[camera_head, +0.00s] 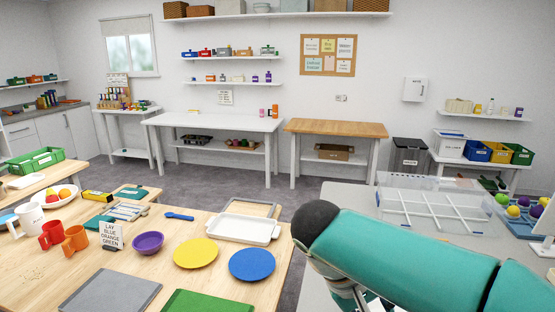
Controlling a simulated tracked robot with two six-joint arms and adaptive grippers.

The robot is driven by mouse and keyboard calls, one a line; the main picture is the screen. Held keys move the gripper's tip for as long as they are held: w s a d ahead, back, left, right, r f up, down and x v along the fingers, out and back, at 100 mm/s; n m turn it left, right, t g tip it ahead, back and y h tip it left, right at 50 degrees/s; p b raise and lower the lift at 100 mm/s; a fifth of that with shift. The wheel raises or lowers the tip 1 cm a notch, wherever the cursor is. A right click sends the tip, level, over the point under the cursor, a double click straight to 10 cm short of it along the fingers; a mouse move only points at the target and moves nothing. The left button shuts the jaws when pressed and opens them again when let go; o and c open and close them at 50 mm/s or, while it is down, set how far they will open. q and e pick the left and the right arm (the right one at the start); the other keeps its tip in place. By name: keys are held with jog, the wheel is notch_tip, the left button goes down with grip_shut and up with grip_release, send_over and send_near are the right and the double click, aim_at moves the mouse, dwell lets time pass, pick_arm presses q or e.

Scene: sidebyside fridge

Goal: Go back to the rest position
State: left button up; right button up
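A teal arm of mine with a dark rounded joint reaches in from the lower right. It bends at the joint and runs down out of the bottom edge, and I see no gripper fingers on it. My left arm and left gripper are not in view. On the wooden table (195,215) a blue plate (252,264), a yellow plate (195,254) and a purple bowl (148,243) lie apart from each other. A small sign (111,236) reading "LAY BLUE ORANGE GREEN" stands beside the bowl. I see no fridge in this view.
A white tray (243,228), a grey mat (110,292) and a green mat (210,302) lie on the table. Red (51,235) and orange (75,240) mugs stand at left. A clear divided box (425,208) sits on the grey surface behind my arm. The floor beyond is free.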

jog(key=a+f+n+g+y, duration=0.1)
jog(key=a+f+y, duration=0.1)
jog(key=f, duration=0.8)
jog(key=a+f+n+g+y, duration=0.1)
jog(key=a+f+y, duration=0.1)
jog(key=f, duration=0.8)
pick_arm(q)
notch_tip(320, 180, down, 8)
jog(key=b, duration=0.8)
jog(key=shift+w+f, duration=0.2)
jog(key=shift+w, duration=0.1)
pick_arm(e)
jog(key=s+f+m+y, duration=0.2)
jog(key=s+f, duration=0.2)
jog(key=f, duration=0.6)
jog(key=s+f+m+t+y, duration=0.1)
jog(key=s+f, duration=0.4)
jog(key=f, duration=0.5)
jog(key=s+f+m+y, duration=0.2)
jog(key=s+f+y, duration=0.1)
jog(key=f, duration=0.8)
jog(key=shift+s+m+t, duration=0.3)
jog(key=shift+s+m, duration=0.1)
jog(key=shift+s, duration=0.5)
